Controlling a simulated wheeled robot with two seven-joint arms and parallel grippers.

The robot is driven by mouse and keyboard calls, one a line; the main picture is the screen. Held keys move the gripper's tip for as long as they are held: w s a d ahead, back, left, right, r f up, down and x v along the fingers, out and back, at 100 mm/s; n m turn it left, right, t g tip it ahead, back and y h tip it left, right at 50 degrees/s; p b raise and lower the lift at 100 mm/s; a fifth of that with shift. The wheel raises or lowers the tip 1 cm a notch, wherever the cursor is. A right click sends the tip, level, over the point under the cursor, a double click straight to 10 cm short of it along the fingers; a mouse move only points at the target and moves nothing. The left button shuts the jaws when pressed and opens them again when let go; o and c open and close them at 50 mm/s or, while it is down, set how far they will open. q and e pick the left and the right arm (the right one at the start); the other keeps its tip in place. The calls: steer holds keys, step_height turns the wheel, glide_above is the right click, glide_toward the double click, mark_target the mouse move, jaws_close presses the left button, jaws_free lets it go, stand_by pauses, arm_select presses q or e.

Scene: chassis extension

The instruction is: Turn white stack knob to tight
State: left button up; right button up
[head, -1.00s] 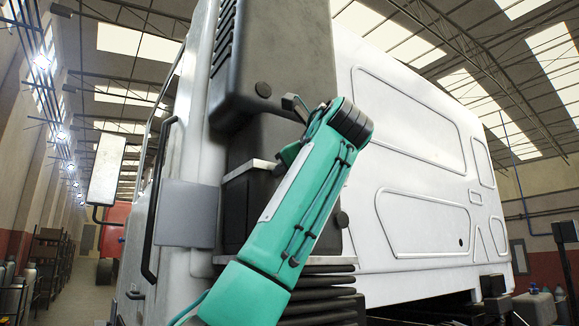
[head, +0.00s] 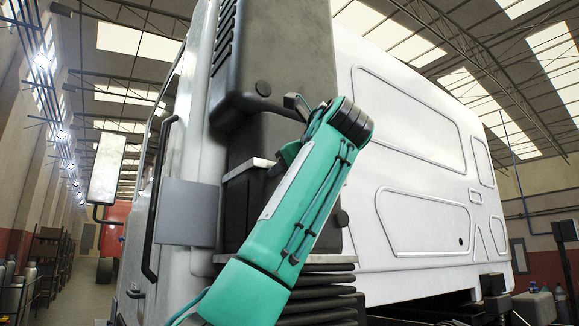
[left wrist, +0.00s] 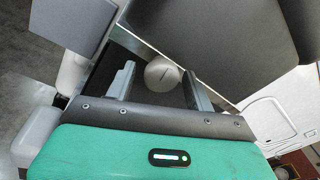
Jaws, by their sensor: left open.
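A pale, rounded knob (left wrist: 164,74) shows in the left wrist view, in front of a dark recess. My left gripper (left wrist: 159,80) is open, with one grey finger on each side of the knob. In the head view my left gripper (head: 294,112) is at the dark stack (head: 283,50) behind the cab, and the pale knob is hidden there. My right gripper is in neither view.
The white truck cab wall (head: 420,150) stands right of the stack. A grey panel (head: 188,213) and a black handrail (head: 156,200) are at the left. Black ribbed bellows (head: 325,292) sit below my arm. A shelf rack (head: 50,255) stands far left.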

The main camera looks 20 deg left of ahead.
arm_select(q)
steer(key=b+v, duration=0.4)
steer(key=v, duration=0.9)
steer(key=shift+s+d, duration=0.3)
steer(key=shift+d, duration=0.05)
steer(key=shift+f, duration=0.1)
